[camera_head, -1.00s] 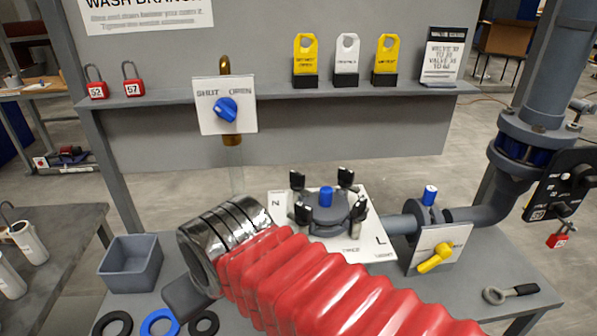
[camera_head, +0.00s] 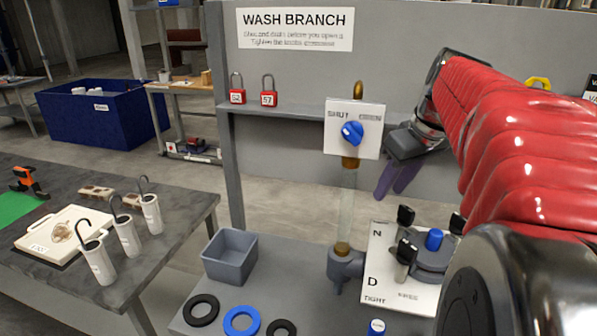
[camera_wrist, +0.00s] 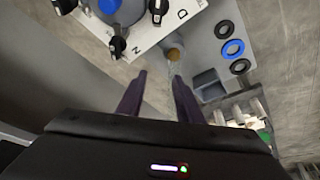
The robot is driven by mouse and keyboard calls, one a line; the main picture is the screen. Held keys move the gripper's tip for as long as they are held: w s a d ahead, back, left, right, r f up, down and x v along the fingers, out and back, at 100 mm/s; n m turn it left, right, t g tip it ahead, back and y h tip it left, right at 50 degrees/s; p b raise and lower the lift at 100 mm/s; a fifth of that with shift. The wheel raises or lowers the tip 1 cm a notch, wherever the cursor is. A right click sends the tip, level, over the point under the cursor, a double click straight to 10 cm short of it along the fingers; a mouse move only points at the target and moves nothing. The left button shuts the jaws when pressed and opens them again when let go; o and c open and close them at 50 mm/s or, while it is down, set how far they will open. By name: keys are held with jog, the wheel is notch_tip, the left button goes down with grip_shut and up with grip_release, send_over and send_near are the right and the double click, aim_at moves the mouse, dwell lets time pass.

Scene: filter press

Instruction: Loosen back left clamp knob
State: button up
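The filter housing (camera_head: 430,262) with black clamp knobs and a blue cap (camera_head: 434,240) sits on a white plate at the lower right of the head view. The back left clamp knob (camera_head: 405,215) stands upright at the housing's far left. Another black knob (camera_head: 406,250) is nearer, and one more (camera_head: 457,222) is partly hidden by my arm. My gripper (camera_head: 390,193) points down above and behind the housing, apart from the knobs. In the wrist view, its two dark fingers (camera_wrist: 158,76) are spread and empty. A black knob (camera_wrist: 117,46) lies beyond the left finger.
The shut/open valve panel (camera_head: 353,130) with its blue handle is just left of my gripper, above a clear pipe (camera_head: 347,205). Red padlocks (camera_head: 268,92) sit on the shelf. A grey bin (camera_head: 229,256) and several rings (camera_head: 241,321) lie on the bench at left.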

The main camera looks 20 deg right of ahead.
send_near(408, 209)
jog(key=v, duration=0.5)
jog(key=shift+s+d+f, duration=0.15)
jog(key=shift+d, duration=0.15)
jog(key=shift+f, duration=0.1)
jog(key=x, duration=1.3)
jog(key=shift+w+a+f, duration=0.25)
jog(key=shift+w, duration=0.05)
grip_shut()
